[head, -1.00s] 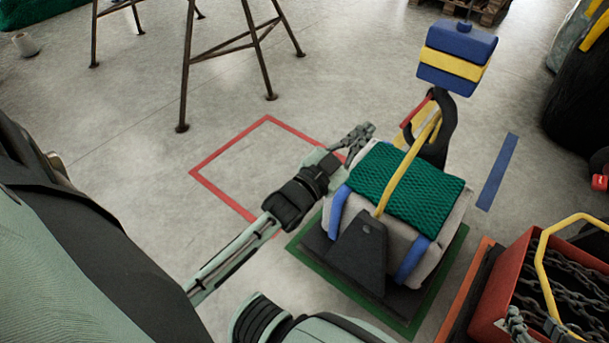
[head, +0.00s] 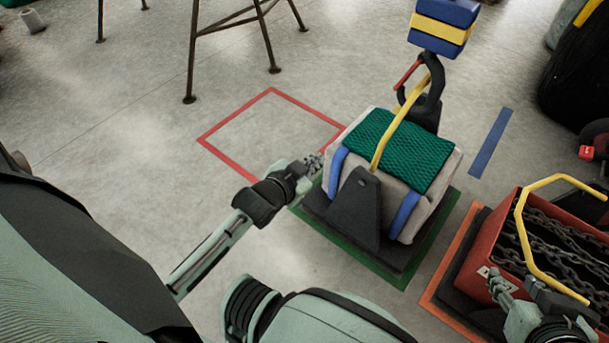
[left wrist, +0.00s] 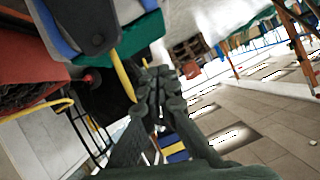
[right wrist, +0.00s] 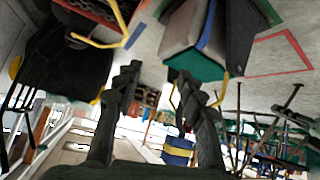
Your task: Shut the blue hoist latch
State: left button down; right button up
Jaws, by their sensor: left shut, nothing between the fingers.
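The hoist block (head: 442,28) is blue with a yellow band and hangs above the bundle in the head view. Its dark hook (head: 437,85) hangs below it, by the top of the yellow bail (head: 392,130). A red latch (head: 407,75) sticks out from the hook toward the lower left and looks swung open. The block also shows in the left wrist view (left wrist: 174,152) and the right wrist view (right wrist: 178,151). My left gripper (head: 312,164) is shut and empty, beside the bundle's left side. My right gripper (head: 496,280) is open by the red crate's front; its fingers are apart in the right wrist view.
The grey bundle with green net (head: 408,150) and blue straps stands on a green-edged mat (head: 405,278). A red crate of chain (head: 490,235) with a yellow handle (head: 522,235) stands at right. A red floor outline (head: 232,118) at left is empty. Dark trestle legs (head: 191,60) stand behind.

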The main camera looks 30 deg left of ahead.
pick_arm(q)
jog(key=shift+s+a+f+g, duration=0.1)
jog(key=shift+s+f+g, duration=0.15)
jog(key=shift+s, duration=0.35)
jog(key=shift+s+f+g, duration=0.15)
jog(key=shift+s+f, duration=0.15)
jog(key=shift+s, duration=0.25)
pick_arm(e)
jog(key=shift+s+d+r, duration=0.1)
jog(key=shift+s, duration=0.3)
